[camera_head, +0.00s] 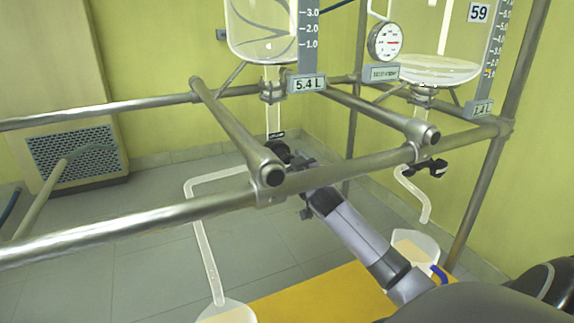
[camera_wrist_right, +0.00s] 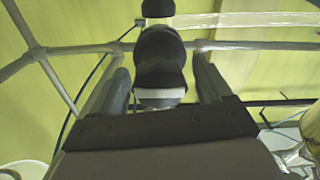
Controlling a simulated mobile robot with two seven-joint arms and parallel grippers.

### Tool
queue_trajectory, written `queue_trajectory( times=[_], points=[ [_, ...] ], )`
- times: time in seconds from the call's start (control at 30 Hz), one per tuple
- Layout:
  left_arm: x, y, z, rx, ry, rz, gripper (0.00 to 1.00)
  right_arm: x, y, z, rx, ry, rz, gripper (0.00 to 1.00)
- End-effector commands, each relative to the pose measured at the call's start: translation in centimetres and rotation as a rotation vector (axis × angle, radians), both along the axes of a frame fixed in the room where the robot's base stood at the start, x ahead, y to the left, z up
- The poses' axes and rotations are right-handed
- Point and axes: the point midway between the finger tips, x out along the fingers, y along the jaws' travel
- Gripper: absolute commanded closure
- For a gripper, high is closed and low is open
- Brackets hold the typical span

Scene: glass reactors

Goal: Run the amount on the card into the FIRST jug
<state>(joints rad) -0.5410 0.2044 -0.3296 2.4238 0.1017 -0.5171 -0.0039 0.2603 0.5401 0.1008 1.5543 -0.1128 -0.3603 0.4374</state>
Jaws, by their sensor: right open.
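My right gripper (camera_head: 298,162) is open at the black drain valve knob (camera_head: 277,150) under the left glass vessel (camera_head: 262,38). In the right wrist view the dark rounded knob (camera_wrist_right: 160,58) lies between the two spread fingers; contact cannot be told. The left vessel has a scale and a 5.4 L label (camera_head: 307,84). Its clear outlet tube (camera_head: 203,245) bends down to a clear jug (camera_head: 228,312), cut by the lower edge. A second jug (camera_head: 415,243) stands below the right vessel's outlet tube (camera_head: 412,195). I cannot see the card. My left gripper is out of view.
Metal frame bars (camera_head: 130,228) cross in front of the vessels. The right vessel (camera_head: 430,68) has a gauge (camera_head: 385,41), a 59 tag (camera_head: 479,12) and a dark valve (camera_head: 428,169). An orange surface (camera_head: 320,297) lies below. A wall grille (camera_head: 75,153) is at left.

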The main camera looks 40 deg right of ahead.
Motion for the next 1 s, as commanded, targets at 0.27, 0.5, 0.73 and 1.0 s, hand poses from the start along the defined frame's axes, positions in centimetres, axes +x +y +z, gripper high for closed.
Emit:
queue_trajectory(
  times=[0.27, 0.5, 0.73, 1.0],
  points=[
    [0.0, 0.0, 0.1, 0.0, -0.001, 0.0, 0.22, 0.0, 0.0, 0.0, 0.0, 0.0, 0.0, 0.41],
    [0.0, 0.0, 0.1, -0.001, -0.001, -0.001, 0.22, 0.0, 0.0, 0.0, -0.001, 0.0, 0.0, 0.77],
    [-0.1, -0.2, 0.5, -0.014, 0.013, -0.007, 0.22, 0.0, 0.0, 0.1, -0.038, 0.014, -0.001, 0.77],
    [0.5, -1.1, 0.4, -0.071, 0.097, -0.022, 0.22, 0.0, 0.0, 0.3, -0.191, 0.064, -0.001, 0.77]
  ],
)
